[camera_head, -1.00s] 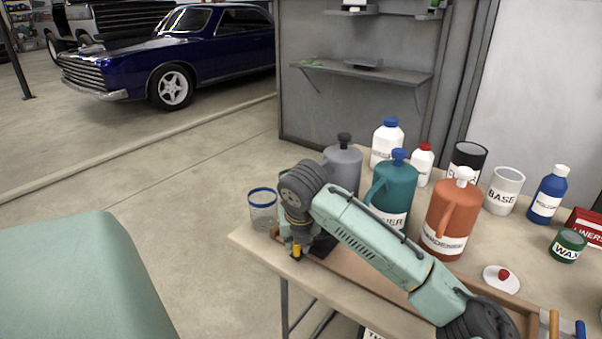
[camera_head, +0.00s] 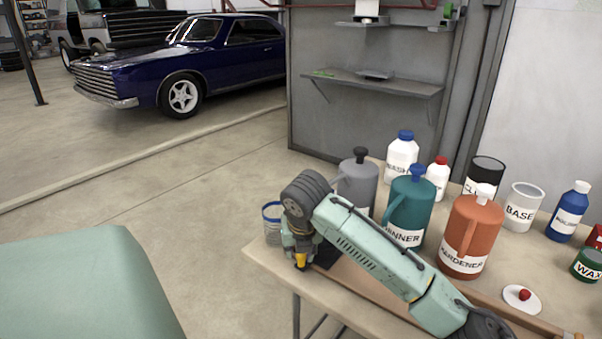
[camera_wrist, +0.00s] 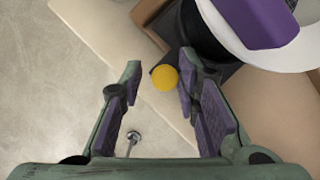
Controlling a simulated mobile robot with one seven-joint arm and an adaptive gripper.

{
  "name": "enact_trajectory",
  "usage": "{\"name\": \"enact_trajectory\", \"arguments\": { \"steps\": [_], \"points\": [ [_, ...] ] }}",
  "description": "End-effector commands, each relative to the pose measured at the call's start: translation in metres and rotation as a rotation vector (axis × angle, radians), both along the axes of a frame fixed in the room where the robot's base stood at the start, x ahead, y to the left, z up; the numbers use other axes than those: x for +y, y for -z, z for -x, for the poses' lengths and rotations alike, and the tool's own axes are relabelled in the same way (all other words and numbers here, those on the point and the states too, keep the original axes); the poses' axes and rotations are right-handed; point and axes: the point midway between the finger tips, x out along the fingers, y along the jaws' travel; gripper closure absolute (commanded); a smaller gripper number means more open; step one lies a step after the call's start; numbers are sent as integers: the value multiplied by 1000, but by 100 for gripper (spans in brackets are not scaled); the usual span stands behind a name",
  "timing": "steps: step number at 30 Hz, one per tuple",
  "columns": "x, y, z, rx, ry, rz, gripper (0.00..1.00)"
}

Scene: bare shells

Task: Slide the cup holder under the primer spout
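The grey jug (camera_head: 358,180) stands at the left of a row of jugs; my arm hides its lower part, and I cannot read its label or see its spout. A dark flat piece (camera_head: 327,256), possibly part of the cup holder, shows below it beside my gripper (camera_head: 302,255). In the wrist view, a yellow round knob (camera_wrist: 165,78) sits by a dark piece (camera_wrist: 218,72), between the tips of my open gripper (camera_wrist: 158,70) and nearer the right finger. I cannot tell whether they touch. A black round body (camera_wrist: 197,35) and a white rim stand just beyond.
A clear cup with a blue rim (camera_head: 272,224) is left of my gripper. A teal jug (camera_head: 411,207) and an orange hardener jug (camera_head: 470,235) stand to the right, with bottles and cans behind. The table's (camera_head: 285,275) left edge is close; open floor lies beyond.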

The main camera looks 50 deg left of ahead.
Motion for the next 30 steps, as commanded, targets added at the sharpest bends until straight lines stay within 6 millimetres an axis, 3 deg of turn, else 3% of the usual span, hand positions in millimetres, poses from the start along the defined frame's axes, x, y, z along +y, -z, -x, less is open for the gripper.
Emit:
{"name": "enact_trajectory", "arguments": {
  "steps": [4,15,30],
  "points": [
    [-1,1,0,1,0,3,59],
    [-3,-5,1,0,0,4,59],
    [-33,-92,20,0,-1,3,59]
  ]
}}
